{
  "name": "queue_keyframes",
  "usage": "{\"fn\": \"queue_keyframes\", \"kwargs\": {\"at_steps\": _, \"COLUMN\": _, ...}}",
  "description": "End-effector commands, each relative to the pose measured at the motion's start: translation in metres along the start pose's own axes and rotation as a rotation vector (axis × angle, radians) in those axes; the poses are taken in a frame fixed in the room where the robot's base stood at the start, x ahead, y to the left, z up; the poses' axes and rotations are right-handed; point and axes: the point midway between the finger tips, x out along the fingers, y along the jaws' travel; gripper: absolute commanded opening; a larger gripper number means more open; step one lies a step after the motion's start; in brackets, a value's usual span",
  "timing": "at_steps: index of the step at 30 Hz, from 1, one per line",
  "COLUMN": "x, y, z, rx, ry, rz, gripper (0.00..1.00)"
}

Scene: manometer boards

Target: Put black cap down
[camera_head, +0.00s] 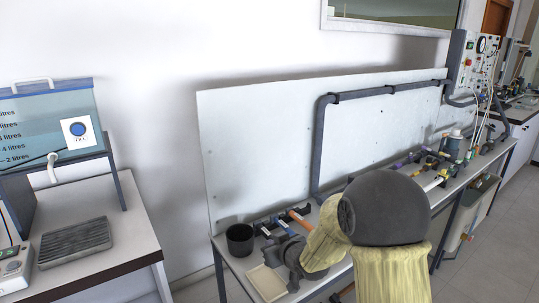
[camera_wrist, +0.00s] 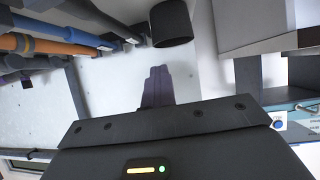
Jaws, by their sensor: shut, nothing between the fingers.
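The black cap (camera_head: 240,240) is a dark, cup-like cylinder standing on the left end of the long bench, in front of the pale back panel. It also shows at the top of the wrist view (camera_wrist: 171,24). My gripper (camera_wrist: 158,72) is shut, its dark fingers together with nothing between them. The fingertips are apart from the cap, which lies beyond them and slightly to the right in the wrist view. In the head view my arm covers part of the bench, and the fingertips cannot be made out.
Orange and blue pipes with valves (camera_head: 298,217) lie right of the cap. A pale panel (camera_head: 265,140) with a grey pipe stands behind. A small tray (camera_head: 266,282) is at the bench's front. A separate table with a water tank (camera_head: 50,118) stands left, across a gap.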

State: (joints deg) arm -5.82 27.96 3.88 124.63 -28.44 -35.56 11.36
Motion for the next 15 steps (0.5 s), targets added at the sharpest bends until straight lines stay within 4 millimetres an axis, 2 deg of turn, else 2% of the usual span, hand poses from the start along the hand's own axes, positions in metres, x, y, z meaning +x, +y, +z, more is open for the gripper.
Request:
{"fn": "queue_keyframes", "kwargs": {"at_steps": 3, "x": -0.038, "y": 0.022, "z": 0.022, "rx": 0.042, "ry": -0.137, "rz": 0.107, "gripper": 0.0}}
{"fn": "queue_keyframes", "kwargs": {"at_steps": 7, "x": -0.091, "y": 0.038, "z": 0.058, "rx": 0.117, "ry": -0.324, "rz": 0.212, "gripper": 0.0}}
{"fn": "queue_keyframes", "kwargs": {"at_steps": 12, "x": -0.158, "y": 0.037, "z": 0.102, "rx": 0.231, "ry": -0.539, "rz": 0.288, "gripper": 0.0}}
{"fn": "queue_keyframes", "kwargs": {"at_steps": 15, "x": -0.189, "y": 0.03, "z": 0.121, "rx": 0.291, "ry": -0.634, "rz": 0.306, "gripper": 0.0}}
